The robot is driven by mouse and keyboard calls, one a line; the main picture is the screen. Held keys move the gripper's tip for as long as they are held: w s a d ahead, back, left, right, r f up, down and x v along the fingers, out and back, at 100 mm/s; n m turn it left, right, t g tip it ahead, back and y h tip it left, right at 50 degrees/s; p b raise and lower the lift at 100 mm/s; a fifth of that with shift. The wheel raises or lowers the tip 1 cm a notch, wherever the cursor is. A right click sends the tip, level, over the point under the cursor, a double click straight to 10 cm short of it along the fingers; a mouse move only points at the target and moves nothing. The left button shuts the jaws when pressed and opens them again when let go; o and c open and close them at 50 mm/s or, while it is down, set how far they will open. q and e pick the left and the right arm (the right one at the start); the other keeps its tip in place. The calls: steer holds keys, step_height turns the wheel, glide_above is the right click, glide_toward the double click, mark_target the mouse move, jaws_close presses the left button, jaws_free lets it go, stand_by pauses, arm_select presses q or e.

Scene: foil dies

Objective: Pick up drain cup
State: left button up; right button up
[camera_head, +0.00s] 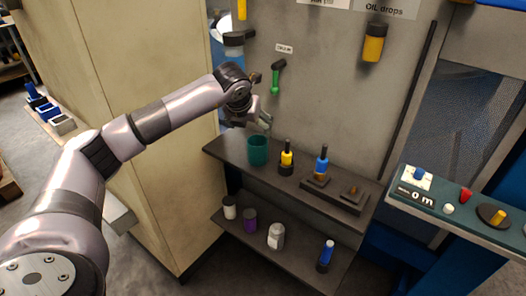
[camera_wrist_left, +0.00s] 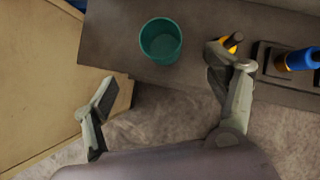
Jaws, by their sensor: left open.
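The drain cup looks to be the teal, open-topped cup (camera_head: 258,150) standing upright near the left end of the upper dark shelf (camera_head: 232,150). In the left wrist view the cup (camera_wrist_left: 160,41) shows from above, and its inside looks empty. My left gripper (camera_head: 265,122) is just above the cup in the head view. In the left wrist view its two fingers (camera_wrist_left: 165,88) are spread wide and empty, with the cup ahead of them and apart from them. My right gripper is not in view.
A yellow-handled tool (camera_head: 286,158) and a blue-handled tool (camera_head: 321,163) stand right of the cup. A lower shelf (camera_head: 258,250) holds several small containers. A beige cabinet (camera_head: 170,190) stands close on the left. A control panel (camera_head: 460,205) is at right.

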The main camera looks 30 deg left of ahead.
arm_select(q)
steer(key=p, duration=0.1)
glide_toward(258, 143)
steer(key=f, duration=0.2)
steer(key=x, duration=0.1)
steer(key=p+x, duration=0.1)
steer(key=x, duration=0.2)
steer(key=shift+w+d+f+p, duration=0.25)
steer(key=shift+d+f+p, duration=0.05)
steer(key=shift+f, duration=0.1)
steer(key=shift+c, duration=0.4)
steer(key=c, duration=1.2)
